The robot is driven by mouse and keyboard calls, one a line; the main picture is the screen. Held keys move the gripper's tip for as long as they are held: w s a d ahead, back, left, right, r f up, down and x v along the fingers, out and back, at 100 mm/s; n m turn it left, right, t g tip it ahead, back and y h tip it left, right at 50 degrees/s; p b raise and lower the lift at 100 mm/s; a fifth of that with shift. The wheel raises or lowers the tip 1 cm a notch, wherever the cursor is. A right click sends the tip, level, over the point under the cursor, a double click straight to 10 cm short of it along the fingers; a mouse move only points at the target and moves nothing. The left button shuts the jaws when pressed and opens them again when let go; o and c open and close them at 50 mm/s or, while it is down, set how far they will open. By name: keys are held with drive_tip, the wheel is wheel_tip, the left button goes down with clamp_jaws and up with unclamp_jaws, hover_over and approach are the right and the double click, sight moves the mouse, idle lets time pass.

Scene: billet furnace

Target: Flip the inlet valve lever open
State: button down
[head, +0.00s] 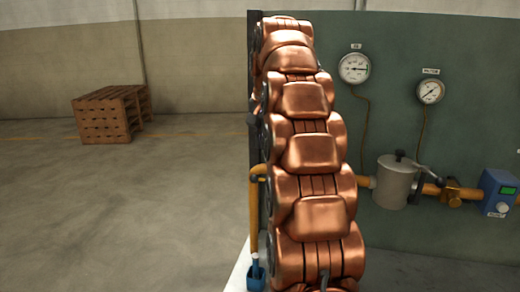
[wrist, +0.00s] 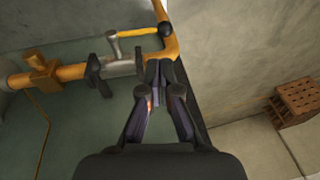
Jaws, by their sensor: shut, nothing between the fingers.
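The inlet valve shows in the wrist view as a grey body (wrist: 124,66) with dark flanges on the yellow-orange pipe. A grey stem rises from it to a yellow lever (wrist: 138,33), which ends in a black knob (wrist: 165,29). The lever lies roughly parallel to the valve's pipe run. My gripper (wrist: 157,72) is shut and empty, its fingertips beside the valve's right end and below the knob in the picture. I cannot tell whether it touches the pipe. In the head view my arm covers the valve and gripper.
A green panel (head: 400,120) carries two round gauges (head: 354,68) (head: 430,91), a grey filter canister (head: 396,182) and a blue meter (head: 497,191). A yellow pipe (head: 254,215) runs down the panel's left edge. A wooden pallet stack (head: 102,115) stands far left, with open floor before it.

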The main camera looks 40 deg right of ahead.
drive_tip(key=shift+p+v, duration=0.3)
drive_tip(key=shift+v, duration=1)
drive_tip(key=s+a+f+n+g, duration=0.1)
drive_tip(key=s+a+f+n, duration=0.1)
drive_tip(key=s+a+f, duration=0.35)
drive_tip(key=s+a+f+n+y, duration=0.1)
drive_tip(key=s+a+f+n, duration=0.1)
drive_tip(key=a, duration=0.6)
drive_tip(key=s+a+f+n+g, duration=0.1)
drive_tip(key=s+a+f+n, duration=0.15)
drive_tip(key=a, duration=0.35)
drive_tip(key=s+a+f+n+g, duration=0.1)
drive_tip(key=s+a+f+n, duration=0.1)
drive_tip(key=s+a+f, duration=0.2)
drive_tip(key=s+a+f+n+g, duration=0.1)
drive_tip(key=s+a+f, duration=0.4)
drive_tip(key=s+f, duration=0.6)
drive_tip(key=s+n, duration=0.1)
drive_tip(key=s, duration=0.6)
drive_tip(key=shift+f, duration=0.15)
drive_tip(key=shift+s+d+n, duration=0.1)
drive_tip(key=shift+n, duration=0.15)
